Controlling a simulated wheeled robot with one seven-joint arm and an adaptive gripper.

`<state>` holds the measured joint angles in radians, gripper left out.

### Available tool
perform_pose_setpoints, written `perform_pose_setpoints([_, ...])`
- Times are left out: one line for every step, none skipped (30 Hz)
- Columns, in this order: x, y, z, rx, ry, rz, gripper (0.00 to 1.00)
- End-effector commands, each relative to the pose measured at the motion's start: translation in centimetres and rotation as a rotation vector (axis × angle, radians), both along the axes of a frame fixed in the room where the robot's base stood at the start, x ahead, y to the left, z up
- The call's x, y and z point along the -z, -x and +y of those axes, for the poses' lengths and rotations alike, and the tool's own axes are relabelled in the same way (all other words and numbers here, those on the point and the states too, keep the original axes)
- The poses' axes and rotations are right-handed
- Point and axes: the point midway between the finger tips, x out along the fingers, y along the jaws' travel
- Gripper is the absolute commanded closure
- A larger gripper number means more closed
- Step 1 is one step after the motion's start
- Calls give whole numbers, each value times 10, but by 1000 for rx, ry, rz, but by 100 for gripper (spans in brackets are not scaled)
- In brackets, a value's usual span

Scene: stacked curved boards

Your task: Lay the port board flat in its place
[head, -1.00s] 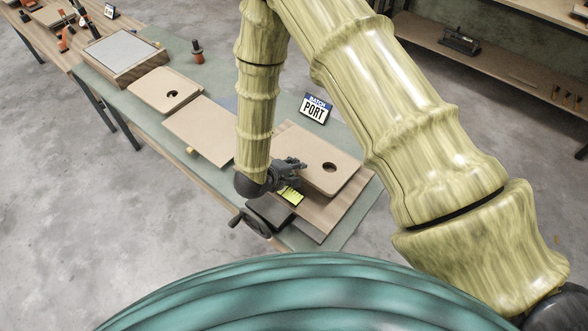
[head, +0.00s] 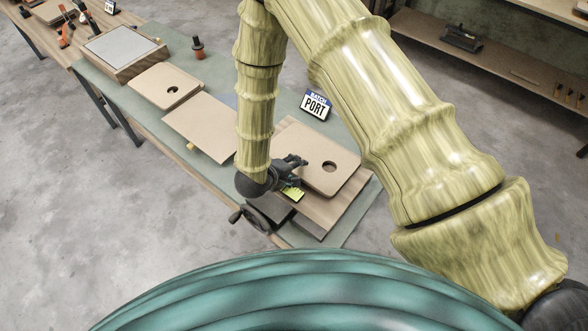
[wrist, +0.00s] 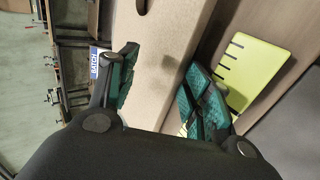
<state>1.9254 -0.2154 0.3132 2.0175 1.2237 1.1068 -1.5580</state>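A tan board with a dark round hole (head: 325,175) lies on a larger wooden board or base (head: 322,213) on the green-topped bench. A sign reading BATCH PORT (head: 315,105) stands just behind it. My gripper (head: 295,168) is at the board's left edge. In the wrist view my gripper (wrist: 162,88) has its two green-padded fingers apart, with the tan board's edge (wrist: 172,65) between them. I cannot tell whether either finger touches the board. Part of the sign also shows there (wrist: 96,62).
A yellow-green marked card (head: 292,194) lies by my gripper, above a vise-like handwheel (head: 237,215). To the left are a flat tan board (head: 200,128), another holed board (head: 165,86), a box with a grey top (head: 122,50) and an orange-and-black tool (head: 198,47).

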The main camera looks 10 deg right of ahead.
Motion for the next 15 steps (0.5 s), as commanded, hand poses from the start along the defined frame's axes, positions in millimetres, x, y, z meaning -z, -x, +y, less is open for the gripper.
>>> perform_pose_setpoints([0,0,0,0,0,0,51])
perform_pose_setpoints([0,0,0,0,0,0,51])
perform_pose_setpoints([0,0,0,0,0,0,51])
perform_pose_setpoints([0,0,0,0,0,0,51])
perform_pose_setpoints([-1,0,0,0,-1,1,51])
perform_pose_setpoints([-1,0,0,0,-3,2,51])
perform_pose_setpoints([-1,0,0,1,-7,4,51])
perform_pose_setpoints([-1,0,-1,1,-10,8,51])
perform_pose_setpoints([-2,-1,-1,1,-16,12,51])
perform_pose_setpoints([-2,-1,-1,1,-20,15,51])
perform_pose_setpoints([-2,-1,-2,1,-25,19,51])
perform_pose_setpoints([-2,-1,-2,3,-31,24,51])
perform_pose_setpoints([-2,-1,-2,3,-36,28,51])
perform_pose_setpoints([-2,-2,-2,3,-41,32,51])
perform_pose_setpoints([-2,-2,-3,2,-46,37,51])
